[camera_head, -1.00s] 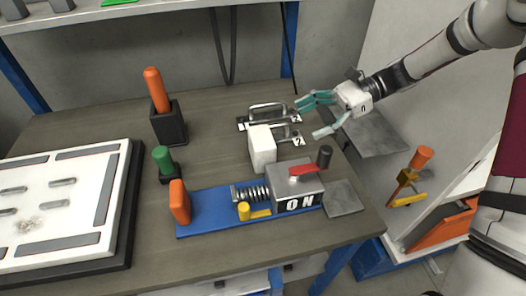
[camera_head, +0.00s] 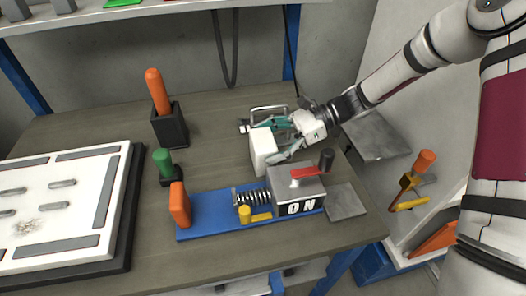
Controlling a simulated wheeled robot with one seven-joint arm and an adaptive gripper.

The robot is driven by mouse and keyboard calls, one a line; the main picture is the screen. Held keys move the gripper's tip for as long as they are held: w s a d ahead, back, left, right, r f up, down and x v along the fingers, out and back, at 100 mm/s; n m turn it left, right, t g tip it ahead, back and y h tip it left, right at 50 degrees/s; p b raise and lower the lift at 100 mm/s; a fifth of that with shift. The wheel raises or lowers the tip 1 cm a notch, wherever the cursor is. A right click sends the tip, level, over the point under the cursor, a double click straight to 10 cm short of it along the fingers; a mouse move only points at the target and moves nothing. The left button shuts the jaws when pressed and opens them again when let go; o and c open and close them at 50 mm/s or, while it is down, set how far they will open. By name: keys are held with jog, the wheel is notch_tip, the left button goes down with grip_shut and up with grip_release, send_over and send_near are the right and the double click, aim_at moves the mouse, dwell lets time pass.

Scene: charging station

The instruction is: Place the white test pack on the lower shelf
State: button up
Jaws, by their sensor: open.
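The white test pack (camera_head: 261,149), a plain upright white block, stands on the workbench behind the grey ON box. My gripper (camera_head: 268,142) has come in from the right and its teal fingers are open at the pack. One finger is by its upper back side and the other by its right front side. I cannot tell whether either finger touches it. Below the bench's front edge, part of a pale lower shelf (camera_head: 240,288) shows; most of it is hidden by the bench top.
The blue-based fixture with the grey ON box (camera_head: 298,203) and red lever stands just in front of the pack. Metal handles (camera_head: 268,112) lie behind it. Orange (camera_head: 157,92) and green (camera_head: 162,162) handles stand left. A white panel (camera_head: 60,210) fills the bench's left.

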jog(key=shift+x, duration=0.8)
jog(key=shift+c, duration=0.6)
jog(key=c, duration=1.3)
